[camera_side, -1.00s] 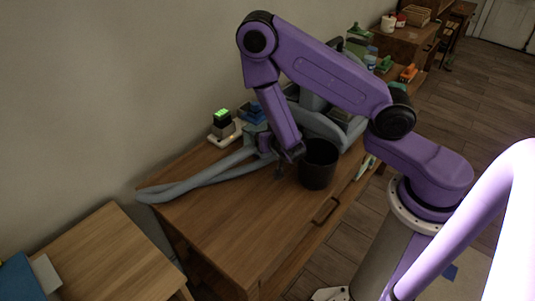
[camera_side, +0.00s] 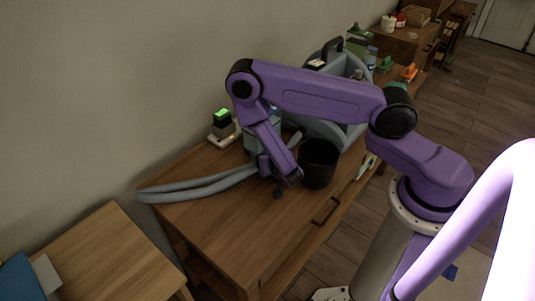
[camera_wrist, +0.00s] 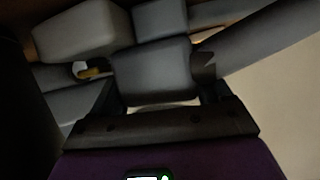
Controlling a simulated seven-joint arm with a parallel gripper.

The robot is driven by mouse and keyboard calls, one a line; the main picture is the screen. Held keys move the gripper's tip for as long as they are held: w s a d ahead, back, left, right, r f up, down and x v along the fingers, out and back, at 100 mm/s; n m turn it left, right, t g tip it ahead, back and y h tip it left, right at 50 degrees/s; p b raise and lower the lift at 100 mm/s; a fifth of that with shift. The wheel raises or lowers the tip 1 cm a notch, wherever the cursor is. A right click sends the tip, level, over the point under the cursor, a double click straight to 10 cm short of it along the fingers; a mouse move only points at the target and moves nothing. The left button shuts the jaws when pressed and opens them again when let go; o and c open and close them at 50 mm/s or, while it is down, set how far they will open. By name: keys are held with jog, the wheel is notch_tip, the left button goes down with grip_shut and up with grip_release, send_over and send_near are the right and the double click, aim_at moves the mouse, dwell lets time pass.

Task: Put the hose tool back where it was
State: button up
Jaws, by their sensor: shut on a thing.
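My gripper (camera_wrist: 160,88) is shut on a grey block-like piece, the hose tool (camera_wrist: 152,68), which fills the space between the fingers in the wrist view. In the side view my gripper (camera_side: 277,180) is low over the wooden desk, left of the black bin; the arm hides most of the tool there. A grey hose (camera_side: 195,188) runs in a long loop from the desk's left end to behind my gripper. A large grey machine with a dark handle (camera_side: 325,50) stands behind the bin against the wall. I cannot tell whether the tool touches the desk.
The black bin (camera_side: 318,163) stands close to the right of my gripper. A charger with a green-lit top (camera_side: 222,126) sits at the wall side. The desk front (camera_side: 235,235) is clear. A pale green tool (camera_side: 366,167) lies at the right edge.

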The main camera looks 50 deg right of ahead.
jog(key=shift+f, duration=0.1)
jog(key=o, duration=1.4)
jog(key=shift+s+a+r, duration=0.2)
jog(key=shift+r, duration=0.05)
jog(key=v, duration=1.1)
